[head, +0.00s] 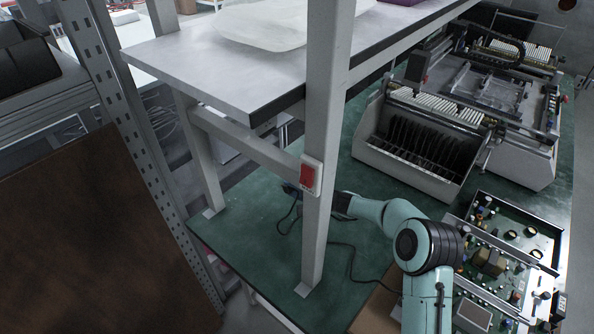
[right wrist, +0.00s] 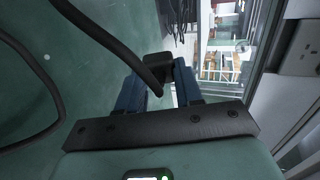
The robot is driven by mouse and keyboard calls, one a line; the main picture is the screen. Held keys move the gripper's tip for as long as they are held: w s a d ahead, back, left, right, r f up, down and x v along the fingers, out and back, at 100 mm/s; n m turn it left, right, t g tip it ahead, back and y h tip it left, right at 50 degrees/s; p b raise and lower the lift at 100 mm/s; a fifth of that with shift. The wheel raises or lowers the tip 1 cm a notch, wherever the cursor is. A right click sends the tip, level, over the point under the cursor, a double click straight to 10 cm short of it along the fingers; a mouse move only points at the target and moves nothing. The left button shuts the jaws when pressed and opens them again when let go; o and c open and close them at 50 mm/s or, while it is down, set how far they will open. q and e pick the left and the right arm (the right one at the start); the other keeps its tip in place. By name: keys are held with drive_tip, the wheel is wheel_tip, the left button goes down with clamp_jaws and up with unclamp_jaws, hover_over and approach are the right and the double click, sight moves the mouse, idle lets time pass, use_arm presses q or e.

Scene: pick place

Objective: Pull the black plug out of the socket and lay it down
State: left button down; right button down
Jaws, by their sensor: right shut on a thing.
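The black plug (right wrist: 157,66) is between the blue fingers of my right gripper (right wrist: 158,78) in the right wrist view, with its black cable running up and to the left. The gripper is shut on it. A pale socket plate (right wrist: 300,48) is at the upper right of that view, apart from the plug. In the head view my right arm reaches behind the grey post, which hides most of the gripper; a dark part shows just left of the post. A red switch on a white box (head: 311,176) is on the post. My left gripper is not in view.
The grey post (head: 327,130) holds up a shelf (head: 200,70) above the green tabletop (head: 250,235). The black cable (head: 350,262) loops over the tabletop. A circuit-board unit (head: 505,255) and a grey machine (head: 415,145) stand to the right. Green surface left of the post is mostly clear.

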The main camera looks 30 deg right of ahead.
sight(294, 205)
drive_tip(key=shift+f+b, duration=0.55)
drive_tip(key=shift+f, duration=1.65)
